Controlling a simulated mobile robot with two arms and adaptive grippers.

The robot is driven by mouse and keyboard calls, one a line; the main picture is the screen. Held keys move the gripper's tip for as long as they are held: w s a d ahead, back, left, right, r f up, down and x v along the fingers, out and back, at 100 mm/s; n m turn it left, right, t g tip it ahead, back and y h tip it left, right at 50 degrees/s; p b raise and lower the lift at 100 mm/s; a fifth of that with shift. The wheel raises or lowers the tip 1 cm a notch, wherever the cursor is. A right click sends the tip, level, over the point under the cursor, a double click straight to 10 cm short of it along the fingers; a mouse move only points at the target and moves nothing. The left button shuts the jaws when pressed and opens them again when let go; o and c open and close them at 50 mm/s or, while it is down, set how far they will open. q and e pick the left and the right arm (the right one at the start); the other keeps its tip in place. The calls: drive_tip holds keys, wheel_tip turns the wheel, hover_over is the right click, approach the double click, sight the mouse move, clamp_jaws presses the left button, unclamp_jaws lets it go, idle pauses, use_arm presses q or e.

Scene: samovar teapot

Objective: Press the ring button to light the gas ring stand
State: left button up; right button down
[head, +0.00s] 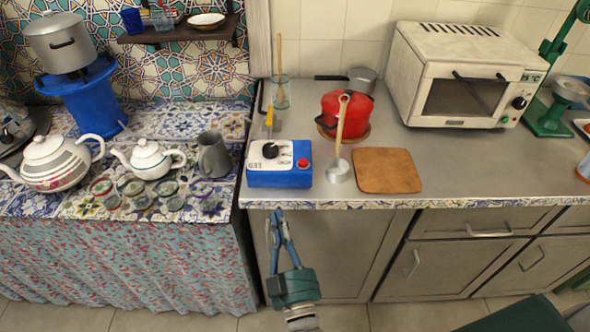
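A blue box (280,178) with a white top stands near the front edge of the grey counter. A red button (303,163) sits at its right front corner, and a black knob (270,150) is on its top. A blue round stand (88,100) on the tiled counter at the left carries a metal pot (61,43); no flame shows on it. My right gripper (277,214) is in front of the cabinet, below the counter edge and the blue box, apart from the button. Its fingers point up, converge at the tips and look shut and empty. My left gripper is out of view.
Right of the box are a ladle (340,140), a red pot (347,115), a brown board (387,170) and a toaster oven (465,78). Teapots (150,160), glasses (172,195) and a metal jug (213,155) crowd the left counter. The cabinet front is clear.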

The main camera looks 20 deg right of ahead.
drive_tip(key=s+d+r+m+t+h, duration=0.1)
drive_tip(key=d+r+m+h, duration=0.2)
drive_tip(key=r, duration=0.6)
drive_tip(key=shift+s+d+r+m+h, duration=0.35)
drive_tip(key=shift+d+h, duration=0.45)
drive_tip(key=shift+h, duration=0.4)
drive_tip(key=shift+f, duration=0.1)
wheel_tip(320, 180, up, 4)
drive_tip(key=p, duration=0.2)
hover_over(300, 173)
wheel_tip(300, 173, down, 3)
drive_tip(key=shift+f+b, duration=0.1)
drive_tip(key=shift+b, duration=0.45)
drive_tip(key=shift+f, duration=0.7)
